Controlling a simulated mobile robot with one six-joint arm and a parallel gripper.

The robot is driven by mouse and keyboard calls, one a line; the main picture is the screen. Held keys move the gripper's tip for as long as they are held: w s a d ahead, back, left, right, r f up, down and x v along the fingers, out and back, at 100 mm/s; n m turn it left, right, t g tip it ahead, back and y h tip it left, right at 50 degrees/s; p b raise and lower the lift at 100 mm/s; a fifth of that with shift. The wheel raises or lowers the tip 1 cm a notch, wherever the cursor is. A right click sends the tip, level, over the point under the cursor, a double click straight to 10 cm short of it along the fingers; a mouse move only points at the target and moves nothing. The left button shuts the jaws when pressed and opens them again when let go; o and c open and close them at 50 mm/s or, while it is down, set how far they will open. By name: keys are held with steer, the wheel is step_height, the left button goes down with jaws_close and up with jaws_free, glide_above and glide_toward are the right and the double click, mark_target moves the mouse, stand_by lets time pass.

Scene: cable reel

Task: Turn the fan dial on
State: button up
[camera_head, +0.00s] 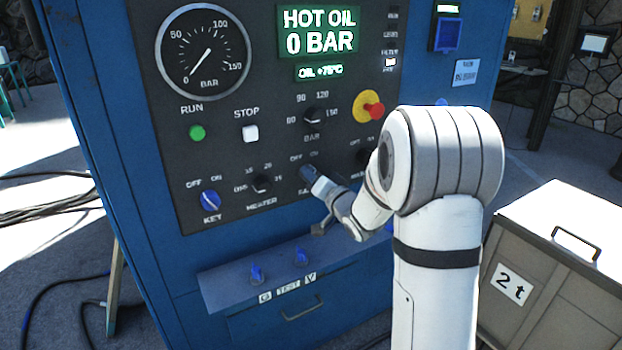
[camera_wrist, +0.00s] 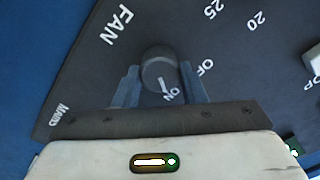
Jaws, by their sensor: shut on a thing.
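The fan dial (camera_wrist: 157,66) is a dark round knob on the grey panel, near the FAN lettering, in the wrist view. Its white pointer line lies toward the ON mark, with the OFF mark off to the right. My gripper (camera_wrist: 160,82) is shut on the dial, one finger on each side of it. In the head view my gripper (camera_head: 312,176) reaches the lower middle of the panel. The gripper and wrist hide most of the dial and part of its lettering there.
The blue cabinet's panel holds a heater knob (camera_head: 261,184), a blue key switch (camera_head: 210,201), a red emergency button (camera_head: 370,105) and a gauge (camera_head: 204,52). A ledge (camera_head: 225,283) with two blue knobs juts out below. A 2 t box (camera_head: 545,270) stands at right.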

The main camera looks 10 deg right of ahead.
steer(key=shift+s+a+f, duration=0.1)
steer(key=shift+f, duration=0.2)
steer(key=o, duration=0.6)
steer(key=shift+c, duration=0.2)
steer(key=o, duration=0.4)
steer(key=shift+r, duration=0.25)
steer(key=shift+o, duration=0.2)
steer(key=v, duration=0.7)
steer(key=shift+s+d, duration=0.2)
steer(key=shift+s, duration=0.15)
steer(key=shift+r, duration=0.1)
